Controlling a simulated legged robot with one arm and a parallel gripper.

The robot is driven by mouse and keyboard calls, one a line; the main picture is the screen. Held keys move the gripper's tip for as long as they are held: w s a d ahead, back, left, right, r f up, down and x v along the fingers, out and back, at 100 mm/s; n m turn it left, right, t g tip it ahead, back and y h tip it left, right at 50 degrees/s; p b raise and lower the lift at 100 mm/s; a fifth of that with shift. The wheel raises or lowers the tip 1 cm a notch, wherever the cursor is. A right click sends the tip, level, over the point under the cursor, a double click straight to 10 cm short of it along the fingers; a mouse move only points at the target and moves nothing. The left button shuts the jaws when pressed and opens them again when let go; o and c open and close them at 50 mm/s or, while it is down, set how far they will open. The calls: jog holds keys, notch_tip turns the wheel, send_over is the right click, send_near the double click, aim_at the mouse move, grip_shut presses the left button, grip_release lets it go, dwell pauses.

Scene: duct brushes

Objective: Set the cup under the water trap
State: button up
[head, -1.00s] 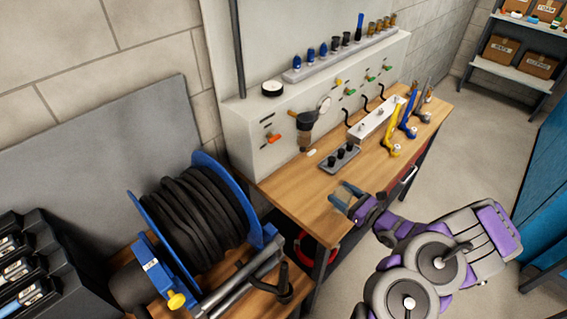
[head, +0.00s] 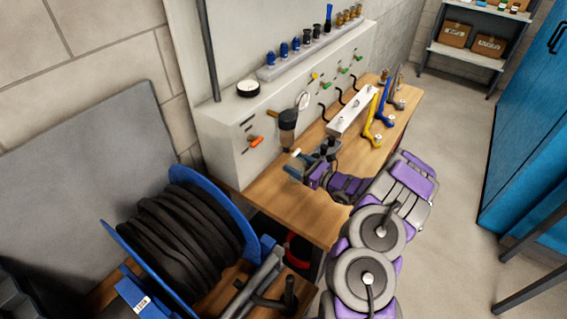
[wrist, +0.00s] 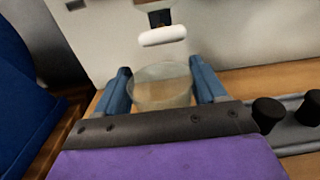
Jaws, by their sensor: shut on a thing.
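A clear, open-topped cup (wrist: 160,92) sits upright between the two blue fingers of my gripper (wrist: 162,88) in the wrist view. My gripper is shut on it. In the head view my gripper (head: 298,166) is at the near side of the panel, low over the bench, and the cup is hard to make out there. The water trap (head: 287,127), with a dark top and a brownish bowl, hangs on the panel face just above and behind my gripper. A white rounded piece (wrist: 162,36) shows beyond the cup in the wrist view.
The wooden bench (head: 268,199) runs along the grey panel (head: 228,133). A grey block with black knobs (wrist: 292,122) is close to the right of my gripper. A white rack (head: 352,112) and yellow and blue tools (head: 371,128) stand farther right. A hose reel (head: 185,230) is at left.

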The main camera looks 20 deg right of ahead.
aim_at(292, 163)
jog(key=shift+w+a, duration=0.15)
jog(key=shift+w, duration=0.25)
jog(key=shift+w+d+f, duration=0.1)
jog(key=shift+w+d, duration=0.15)
jog(key=shift+w, duration=0.25)
jog(key=w+a, duration=0.1)
jog(key=w+a+f+b, duration=0.1)
jog(key=w, duration=0.1)
jog(key=shift+w+a+f+b, duration=0.1)
jog(key=shift+a+f+b, duration=0.1)
jog(key=shift+b, duration=0.1)
jog(key=shift+a, duration=0.3)
jog(key=shift+d, duration=0.25)
jog(key=o, duration=0.9)
jog(key=shift+d+f, duration=0.1)
jog(key=shift+d, duration=0.35)
jog(key=shift+c, duration=0.2)
jog(key=shift+o, duration=0.8)
jog(key=shift+a, duration=0.5)
jog(key=p+v, duration=0.2)
jog(key=v, duration=0.9)
jog(key=shift+w+d, duration=0.15)
jog(key=shift+d, duration=0.05)
jog(key=shift+s+d, duration=0.25)
jog(key=shift+s, duration=0.4)
